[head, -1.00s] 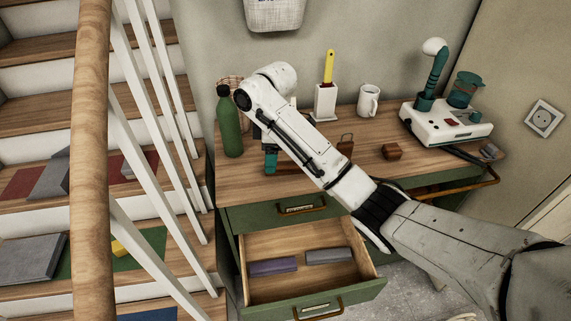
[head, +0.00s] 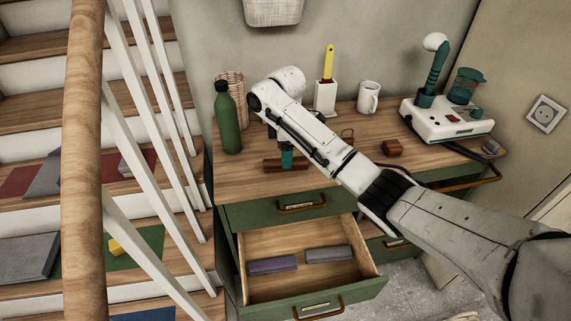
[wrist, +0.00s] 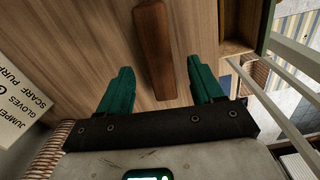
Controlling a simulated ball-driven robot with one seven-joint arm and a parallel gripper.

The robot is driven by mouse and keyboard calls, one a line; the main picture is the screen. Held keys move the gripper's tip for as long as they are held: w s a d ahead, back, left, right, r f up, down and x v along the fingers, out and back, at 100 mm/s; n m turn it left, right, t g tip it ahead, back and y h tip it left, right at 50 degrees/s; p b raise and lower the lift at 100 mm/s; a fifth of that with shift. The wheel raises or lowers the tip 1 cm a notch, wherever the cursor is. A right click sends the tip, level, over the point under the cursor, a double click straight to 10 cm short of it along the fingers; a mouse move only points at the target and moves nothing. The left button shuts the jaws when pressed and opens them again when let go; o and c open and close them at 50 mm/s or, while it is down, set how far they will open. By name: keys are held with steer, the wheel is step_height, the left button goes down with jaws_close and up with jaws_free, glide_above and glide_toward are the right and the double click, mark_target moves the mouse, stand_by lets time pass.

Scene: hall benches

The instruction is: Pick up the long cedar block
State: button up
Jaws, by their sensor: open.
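The long cedar block (head: 271,165), a reddish-brown bar, lies flat on the wooden desk top, left of its middle. In the head view one teal finger of my gripper (head: 286,158) stands in front of it and hides its middle. In the wrist view the block (wrist: 154,45) runs lengthwise between the two spread teal fingers of my gripper (wrist: 160,70), with bare space on both sides.
A green bottle (head: 226,118) and a wicker basket (head: 231,84) stand left of my gripper. A short brown block (head: 392,147), a white mug (head: 369,98) and a white appliance (head: 447,121) are to the right. An open drawer (head: 310,279) holding two bars juts out below.

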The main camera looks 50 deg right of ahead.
steer(key=shift+f, duration=1.35)
steer(key=shift+c, duration=0.4)
steer(key=c, duration=1.1)
